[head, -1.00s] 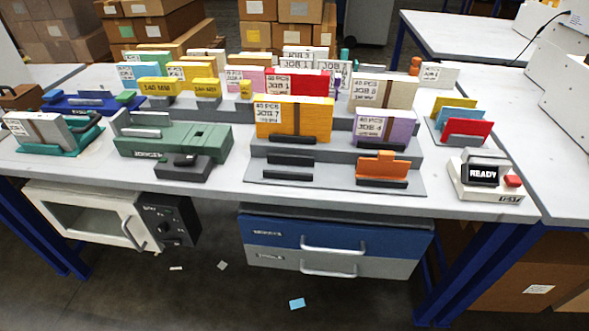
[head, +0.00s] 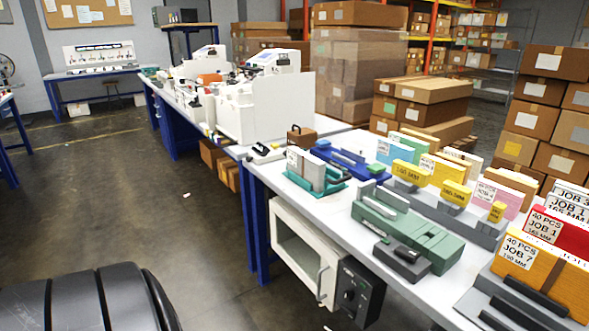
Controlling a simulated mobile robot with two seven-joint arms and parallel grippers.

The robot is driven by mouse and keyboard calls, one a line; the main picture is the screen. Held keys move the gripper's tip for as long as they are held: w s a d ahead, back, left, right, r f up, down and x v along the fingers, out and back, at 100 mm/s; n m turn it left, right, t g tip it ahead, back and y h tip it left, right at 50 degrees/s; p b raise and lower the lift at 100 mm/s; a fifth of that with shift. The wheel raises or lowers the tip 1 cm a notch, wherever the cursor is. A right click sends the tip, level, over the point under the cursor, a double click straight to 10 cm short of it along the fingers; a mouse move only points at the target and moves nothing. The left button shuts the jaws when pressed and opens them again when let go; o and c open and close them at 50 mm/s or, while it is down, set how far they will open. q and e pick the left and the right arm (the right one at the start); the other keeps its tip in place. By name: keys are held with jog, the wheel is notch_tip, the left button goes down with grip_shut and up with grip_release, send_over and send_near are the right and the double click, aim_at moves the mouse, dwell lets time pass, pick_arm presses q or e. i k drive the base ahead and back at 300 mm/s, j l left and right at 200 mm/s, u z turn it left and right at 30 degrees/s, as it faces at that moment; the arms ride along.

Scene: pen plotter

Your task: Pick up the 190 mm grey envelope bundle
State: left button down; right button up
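A grey envelope bundle (head: 313,169) with a brown band and a white label on its left end stands upright in a teal holder (head: 325,189) at the near left corner of the white table. Its label is too small to read, so I cannot confirm the 190 mm size. A yellow-orange bundle (head: 571,283) at the lower right is labelled 40 PCS, JOB 7, 190 MM. Neither of my grippers is in view, and nothing is seen touching the grey bundle.
A green device (head: 405,228) and a blue device (head: 347,160) flank the teal holder. Coloured bundles stand in grey racks (head: 474,227) farther right. A white microwave-like box (head: 301,247) hangs under the table (head: 335,216). Open floor (head: 150,220) lies to the left.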

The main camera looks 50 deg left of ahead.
aim_at(312, 171)
jog(key=u, duration=1.6)
jog(key=i+j+z, duration=0.35)
jog(key=i+j, duration=0.65)
